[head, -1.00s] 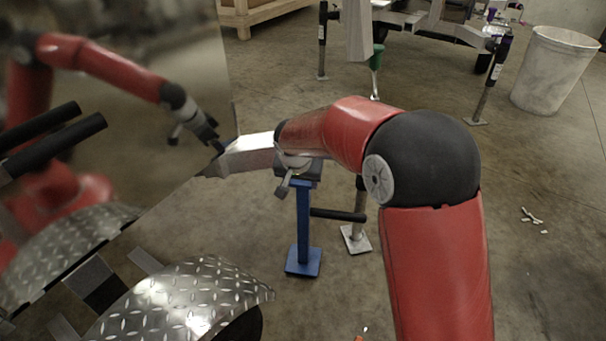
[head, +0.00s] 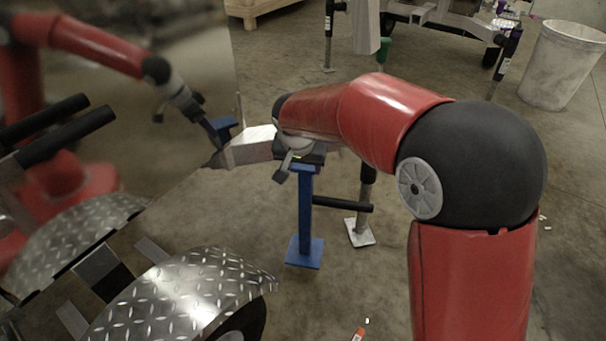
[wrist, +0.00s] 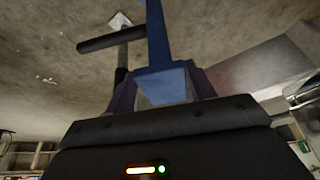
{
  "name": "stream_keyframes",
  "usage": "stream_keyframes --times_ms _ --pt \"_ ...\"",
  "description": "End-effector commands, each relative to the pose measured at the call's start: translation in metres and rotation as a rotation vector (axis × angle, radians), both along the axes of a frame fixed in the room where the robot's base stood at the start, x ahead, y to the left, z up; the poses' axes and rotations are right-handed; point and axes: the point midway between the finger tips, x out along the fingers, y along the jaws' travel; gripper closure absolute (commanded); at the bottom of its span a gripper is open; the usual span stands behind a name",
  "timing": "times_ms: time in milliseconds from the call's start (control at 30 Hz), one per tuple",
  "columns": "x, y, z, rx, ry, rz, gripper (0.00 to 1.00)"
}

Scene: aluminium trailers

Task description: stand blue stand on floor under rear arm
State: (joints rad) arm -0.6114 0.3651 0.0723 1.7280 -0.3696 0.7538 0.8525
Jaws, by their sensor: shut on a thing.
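The blue stand (head: 306,215) is upright in the head view, with a narrow post and a square base plate. My gripper (head: 304,166) is shut on the stand near its top. In the wrist view the blue post (wrist: 156,38) rises between my gripper's two fingers (wrist: 163,84). The silver rear arm (head: 250,149) sticks out from the trailer just left of my gripper; my wrist hides part of it. A silver surface, probably this arm, shows at right in the wrist view (wrist: 262,68). I cannot tell whether the stand's base touches the floor.
A grey leg with a black crossbar (head: 343,204) stands just right of the stand. The shiny trailer wall (head: 150,120) at left mirrors my arm. A diamond-plate fender (head: 175,300) is at lower left. A white bin (head: 560,65) stands far right. Floor around the base looks clear.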

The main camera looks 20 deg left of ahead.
Motion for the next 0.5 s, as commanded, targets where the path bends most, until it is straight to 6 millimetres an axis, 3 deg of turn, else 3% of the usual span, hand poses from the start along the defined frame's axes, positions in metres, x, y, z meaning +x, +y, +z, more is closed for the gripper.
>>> stream_keyframes --times_ms 33,200,500 --pt "0.002 0.001 0.018 0.007 -0.011 0.000 1.00" --pt "0.002 0.001 0.048 0.007 -0.012 0.001 1.00" --pt "0.001 0.001 0.076 0.005 -0.009 0.001 1.00"
